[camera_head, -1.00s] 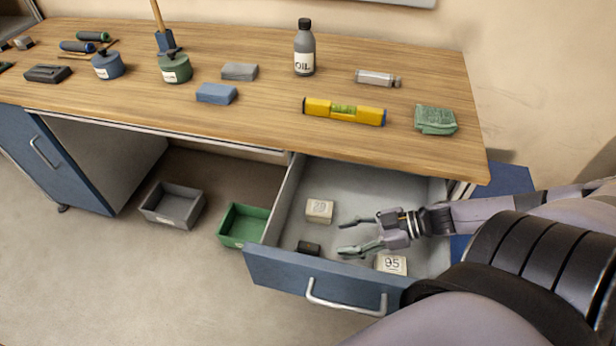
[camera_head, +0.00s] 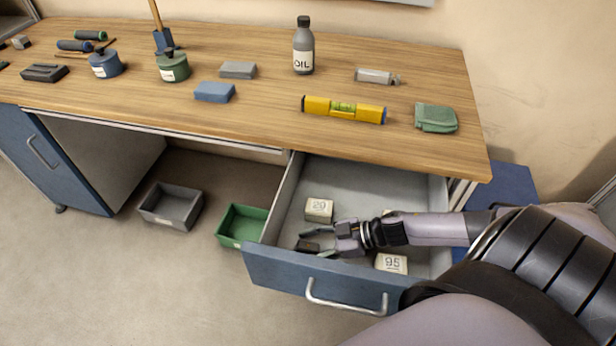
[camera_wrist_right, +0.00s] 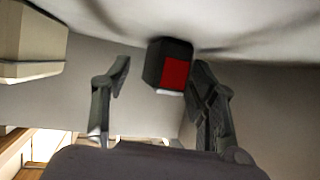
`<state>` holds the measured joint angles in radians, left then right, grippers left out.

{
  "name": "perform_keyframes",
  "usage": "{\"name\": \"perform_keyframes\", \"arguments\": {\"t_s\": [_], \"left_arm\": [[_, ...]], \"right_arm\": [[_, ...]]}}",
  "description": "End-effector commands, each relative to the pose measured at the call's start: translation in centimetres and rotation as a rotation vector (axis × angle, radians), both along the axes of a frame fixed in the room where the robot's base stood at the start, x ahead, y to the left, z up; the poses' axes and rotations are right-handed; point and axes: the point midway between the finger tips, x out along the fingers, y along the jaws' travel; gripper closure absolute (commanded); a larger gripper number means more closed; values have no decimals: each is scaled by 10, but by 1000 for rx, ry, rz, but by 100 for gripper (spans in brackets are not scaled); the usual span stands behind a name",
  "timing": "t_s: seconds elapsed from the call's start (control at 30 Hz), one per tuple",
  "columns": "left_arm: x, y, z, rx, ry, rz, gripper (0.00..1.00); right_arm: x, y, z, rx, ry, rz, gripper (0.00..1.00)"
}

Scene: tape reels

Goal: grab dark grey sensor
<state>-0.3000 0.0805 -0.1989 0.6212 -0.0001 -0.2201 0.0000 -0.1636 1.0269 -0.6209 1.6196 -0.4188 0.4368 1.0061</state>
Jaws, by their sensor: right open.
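The dark grey sensor (camera_head: 307,246) is a small dark block on the floor of the open drawer, near its front left corner. In the right wrist view the dark block (camera_wrist_right: 169,64) shows a red face and sits between and just beyond the fingertips. My right gripper (camera_head: 318,241) is inside the drawer, open, with its fingers around or just short of the block; I see no grip on it. It also shows in the right wrist view (camera_wrist_right: 160,75). My left gripper is not in view.
The open drawer (camera_head: 345,285) holds cream blocks marked 20 (camera_head: 319,210) and 95 (camera_head: 391,264), and a partly hidden one. The drawer's front and side walls are close to my gripper. A green bin (camera_head: 240,226) and a grey bin (camera_head: 171,206) stand left of it.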

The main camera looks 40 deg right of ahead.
Motion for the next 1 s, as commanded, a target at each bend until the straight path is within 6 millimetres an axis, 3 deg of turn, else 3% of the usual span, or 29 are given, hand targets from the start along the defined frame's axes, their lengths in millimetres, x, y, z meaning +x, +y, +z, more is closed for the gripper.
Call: {"name": "perform_keyframes", "arguments": {"t_s": [0.23, 1.0], "left_arm": [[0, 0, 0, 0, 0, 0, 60], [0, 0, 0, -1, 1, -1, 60]], "right_arm": [[1, 1, -1, 0, 0, 0, 47], [1, 1, -1, -1, 1, 0, 98]]}}
